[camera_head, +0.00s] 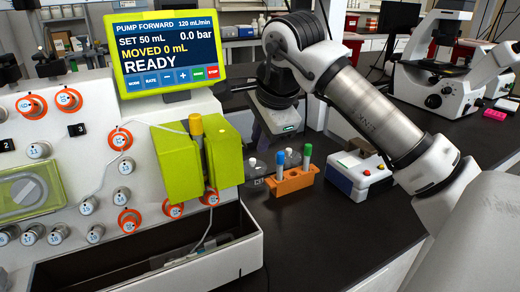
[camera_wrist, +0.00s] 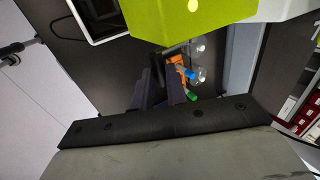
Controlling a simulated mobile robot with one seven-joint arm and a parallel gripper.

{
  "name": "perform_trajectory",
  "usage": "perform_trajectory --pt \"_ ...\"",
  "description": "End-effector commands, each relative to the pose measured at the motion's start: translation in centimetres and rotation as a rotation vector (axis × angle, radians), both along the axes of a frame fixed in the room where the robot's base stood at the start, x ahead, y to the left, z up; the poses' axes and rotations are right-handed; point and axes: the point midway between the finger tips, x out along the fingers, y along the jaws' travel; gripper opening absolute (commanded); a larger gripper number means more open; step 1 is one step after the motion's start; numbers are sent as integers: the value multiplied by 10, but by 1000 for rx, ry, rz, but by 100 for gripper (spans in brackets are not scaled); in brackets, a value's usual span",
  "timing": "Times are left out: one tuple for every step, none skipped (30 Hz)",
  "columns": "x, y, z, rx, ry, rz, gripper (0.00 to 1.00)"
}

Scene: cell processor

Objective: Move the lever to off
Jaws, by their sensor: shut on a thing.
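The cell processor (camera_head: 105,170) stands at the left with its screen (camera_head: 166,50) reading READY. I cannot make out the lever in either view. My gripper (camera_head: 275,128) points down beside the processor's right side, behind the green-yellow blocks (camera_head: 224,155). In the wrist view its two dark fingers (camera_wrist: 160,88) stand close together over the dark bench. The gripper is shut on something. The held thing is hidden or blends with the dark fingers. The green-yellow block (camera_wrist: 180,20) fills the top of the wrist view, close to the fingers.
A microscope (camera_head: 440,75) stands at the back right. The black bench (camera_head: 340,235) is clear in front.

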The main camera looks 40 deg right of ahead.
Motion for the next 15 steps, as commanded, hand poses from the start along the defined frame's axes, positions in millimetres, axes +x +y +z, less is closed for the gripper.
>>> perform_trajectory --pt "-2 0 -16 -9 -43 -1 0" --pt "-3 0 -18 -16 -68 -2 0" --pt "-3 0 -20 -25 -103 -2 0" --pt "-3 0 -22 -31 -128 -2 0" --pt "-3 0 -24 -36 -155 -2 0" --pt "-4 0 -26 -43 -188 -2 0" --pt "-4 0 -28 -50 -214 -3 0" --pt "-5 0 -30 -57 -239 -2 0" --pt "-5 0 -32 -65 -273 -2 0" --pt "-5 0 -34 -71 -299 -2 0" --pt "-5 0 -36 -77 -324 -2 0" --pt "-5 0 -38 -85 -358 -2 0" --pt "-4 0 -39 -91 -383 -2 0" --pt "-4 0 -41 -97 -409 -2 0" --pt "-4 0 -43 -106 -443 -1 0"
